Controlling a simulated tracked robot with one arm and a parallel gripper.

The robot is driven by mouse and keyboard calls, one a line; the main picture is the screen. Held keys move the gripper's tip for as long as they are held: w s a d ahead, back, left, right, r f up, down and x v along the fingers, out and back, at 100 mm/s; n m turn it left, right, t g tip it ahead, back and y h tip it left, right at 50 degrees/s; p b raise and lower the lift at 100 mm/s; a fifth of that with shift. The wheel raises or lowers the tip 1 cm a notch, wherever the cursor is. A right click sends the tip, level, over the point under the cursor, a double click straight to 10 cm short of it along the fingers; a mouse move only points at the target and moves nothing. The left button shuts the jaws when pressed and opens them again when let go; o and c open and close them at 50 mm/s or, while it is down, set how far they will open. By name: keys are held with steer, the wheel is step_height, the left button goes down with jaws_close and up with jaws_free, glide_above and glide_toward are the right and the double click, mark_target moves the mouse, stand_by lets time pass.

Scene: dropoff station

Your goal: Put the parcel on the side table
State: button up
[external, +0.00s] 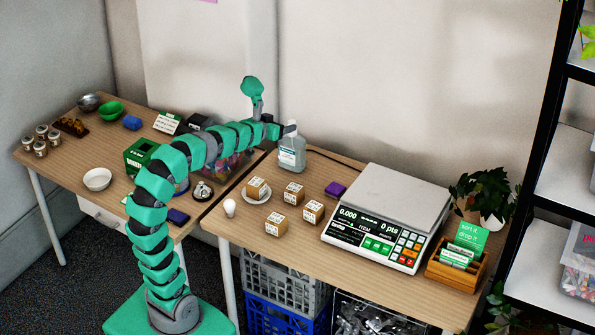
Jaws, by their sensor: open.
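Several small brown boxes with white labels, which look like parcels, sit on the right wooden table (340,262). One parcel (256,189) rests on a white plate (250,201). The others are a parcel (293,194) to its right, a parcel (313,211) farther right and a parcel (275,225) nearer the front. My gripper (291,129) is open, raised at the top of a clear bottle (292,154), behind and above the parcels. I cannot tell whether it touches the bottle. A second wooden table (62,166) stands at the left; which table is the side table is unclear.
A large scale (388,215) fills the right table's middle, with a card holder (457,262) and plant (484,195) beyond. A purple block (335,189) and white bulb-shaped item (230,208) lie near the parcels. The left table holds bowls, jars and a green box (141,155).

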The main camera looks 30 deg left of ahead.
steer(key=s+a+r, duration=0.1)
steer(key=s+r, duration=0.2)
steer(key=r, duration=0.4)
steer(key=s+a+r+t, duration=0.1)
steer(key=s+a+r, duration=0.1)
steer(key=r, duration=0.4)
steer(key=shift+s+r, duration=0.35)
steer(key=shift+s, duration=0.05)
steer(key=shift+o, duration=0.4)
steer(key=s+a+r+y, duration=0.1)
steer(key=s+a+r, duration=0.1)
steer(key=s+r, duration=0.4)
steer(key=shift+s+a+r, duration=0.15)
steer(key=shift+r, duration=0.7)
